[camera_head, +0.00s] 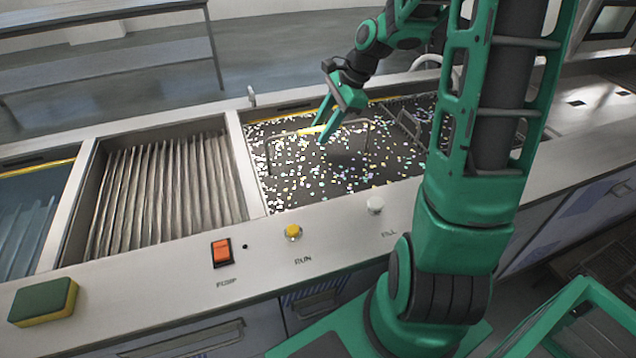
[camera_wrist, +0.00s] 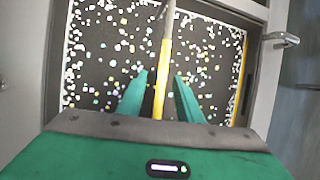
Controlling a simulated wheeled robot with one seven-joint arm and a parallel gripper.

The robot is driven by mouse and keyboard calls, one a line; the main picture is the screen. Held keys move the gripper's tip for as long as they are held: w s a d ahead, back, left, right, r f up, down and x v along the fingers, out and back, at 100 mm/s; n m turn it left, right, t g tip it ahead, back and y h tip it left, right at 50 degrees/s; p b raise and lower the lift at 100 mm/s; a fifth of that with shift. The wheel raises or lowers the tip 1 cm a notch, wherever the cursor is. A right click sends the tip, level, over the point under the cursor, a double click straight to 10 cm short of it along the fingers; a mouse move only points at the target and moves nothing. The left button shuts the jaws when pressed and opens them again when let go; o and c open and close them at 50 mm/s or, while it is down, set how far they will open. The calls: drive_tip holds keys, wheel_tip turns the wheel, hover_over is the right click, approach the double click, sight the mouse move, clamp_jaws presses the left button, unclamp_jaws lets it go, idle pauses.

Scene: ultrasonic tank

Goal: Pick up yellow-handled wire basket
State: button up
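The yellow-handled wire basket shows as a thin wire arch with a yellow grip (camera_head: 300,131) over the speckled tank. In the wrist view the yellow handle (camera_wrist: 164,75) runs up the picture between my two fingers. My gripper (camera_head: 325,130) is over the tank at the handle. In the wrist view my gripper (camera_wrist: 160,82) is open, with one green finger on each side of the handle and a gap visible to both. The basket's body is hard to make out against the speckled tank.
The speckled tank (camera_head: 300,190) has a metal rim. Another wire rack (camera_head: 408,125) is at its right. A ribbed compartment (camera_head: 165,190) lies to the left. An orange switch (camera_head: 222,252), yellow knob (camera_head: 293,232), white knob (camera_head: 375,205) and green sponge (camera_head: 43,300) are on the front ledge.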

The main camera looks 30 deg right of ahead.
drive_tip(key=x, duration=0.4)
drive_tip(key=shift+w+f, duration=0.2)
drive_tip(key=shift+f, duration=0.2)
drive_tip(key=shift+c, duration=0.6)
clamp_jaws()
drive_tip(key=shift+r, duration=0.15)
wheel_tip(320, 180, up, 28)
